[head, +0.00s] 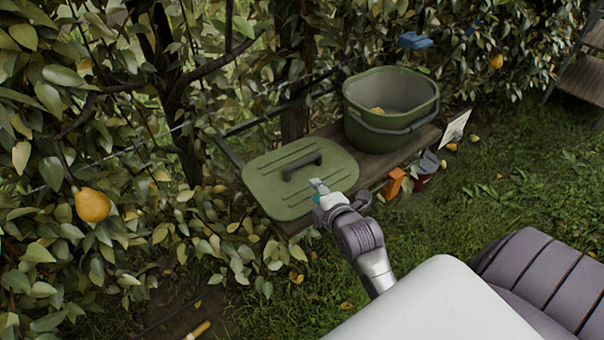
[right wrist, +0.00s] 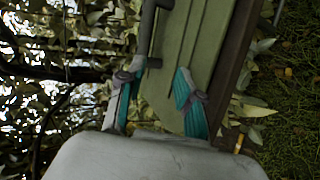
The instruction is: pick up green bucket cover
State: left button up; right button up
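The green bucket cover (head: 265,190) lies flat on a wooden bench, with a dark bar handle (head: 302,166) on top. My right gripper (head: 318,189) is over the cover's near right part, just short of the handle. In the right wrist view its two teal-padded fingers (right wrist: 154,84) are apart with nothing held between them. The cover (right wrist: 190,40) fills the space ahead of them. The handle (right wrist: 145,38) shows beyond the fingertips, closer to the left-hand finger in that view. I cannot tell if the fingers touch the cover. My left gripper is not in view.
The green bucket (head: 390,135) stands on the bench (head: 385,172) behind the cover, with a yellow fruit inside. An orange object (head: 393,184) and a dark pot (head: 425,172) are beside the bench. Dense foliage with a pear (head: 92,204) borders the left. Grass lies open at right.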

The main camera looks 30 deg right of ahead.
aim_at(305, 163)
jog(key=shift+w+d+r+n, duration=0.3)
jog(key=shift+d+r, duration=0.15)
jog(key=shift+r, duration=0.1)
jog(key=shift+w+d+r+t+h, duration=0.1)
jog(key=shift+w+d+t+h, duration=0.1)
jog(key=shift+w+t+h, duration=0.1)
jog(key=x, duration=0.8)
jog(key=shift+x, duration=2.6)
jog(key=shift+d+r, duration=0.1)
jog(key=shift+r, duration=0.1)
grip_shut()
